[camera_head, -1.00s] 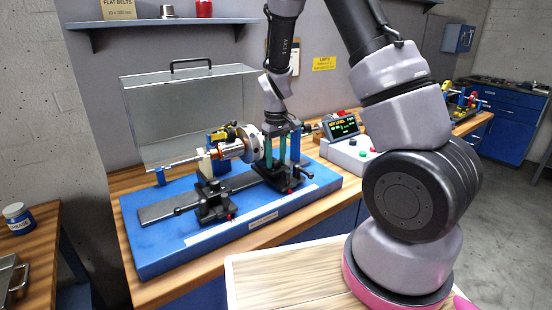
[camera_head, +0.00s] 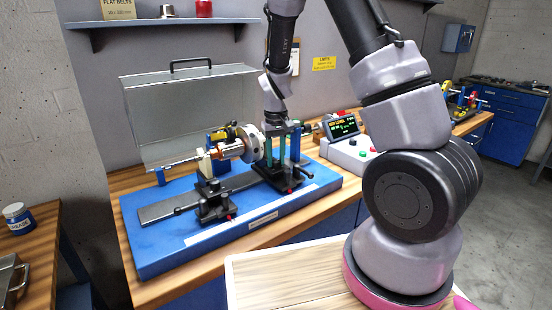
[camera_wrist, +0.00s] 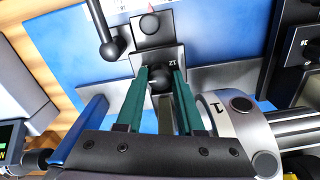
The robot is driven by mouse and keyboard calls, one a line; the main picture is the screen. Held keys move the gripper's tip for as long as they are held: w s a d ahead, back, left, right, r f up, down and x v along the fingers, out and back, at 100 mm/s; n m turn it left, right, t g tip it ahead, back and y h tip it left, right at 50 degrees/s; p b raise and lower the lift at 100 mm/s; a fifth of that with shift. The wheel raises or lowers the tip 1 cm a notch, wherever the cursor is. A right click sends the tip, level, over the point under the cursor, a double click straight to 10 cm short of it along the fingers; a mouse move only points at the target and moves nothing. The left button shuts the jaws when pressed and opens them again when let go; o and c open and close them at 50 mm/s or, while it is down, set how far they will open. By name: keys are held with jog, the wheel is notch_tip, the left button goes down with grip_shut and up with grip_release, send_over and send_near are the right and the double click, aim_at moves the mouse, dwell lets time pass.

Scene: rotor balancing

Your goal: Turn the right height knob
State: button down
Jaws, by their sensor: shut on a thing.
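The right height knob (camera_wrist: 160,78) is a small black knob on a dark block marked 12, seen in the wrist view. My gripper (camera_wrist: 158,74) has its two teal fingers on either side of the knob, shut on it. In the head view my gripper (camera_head: 283,160) points straight down over the right-hand black support (camera_head: 287,183); the knob itself is hard to make out there. The silver rotor disc (camera_head: 252,143) is just left of my fingers, and it also shows in the wrist view (camera_wrist: 232,128), marked 1.
The blue machine base (camera_head: 160,252) carries a left black support (camera_head: 213,202). A clear guard with a handle (camera_head: 190,100) stands behind. A display box (camera_head: 342,127) with green text and buttons sits at the right. A black lever (camera_wrist: 108,45) is close to the knob.

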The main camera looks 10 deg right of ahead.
aim_at(276, 161)
jog(key=shift+m, duration=1.7)
jog(key=c, duration=0.8)
grip_release()
notch_tip(276, 161, up, 11)
jog(key=shift+f, duration=0.1)
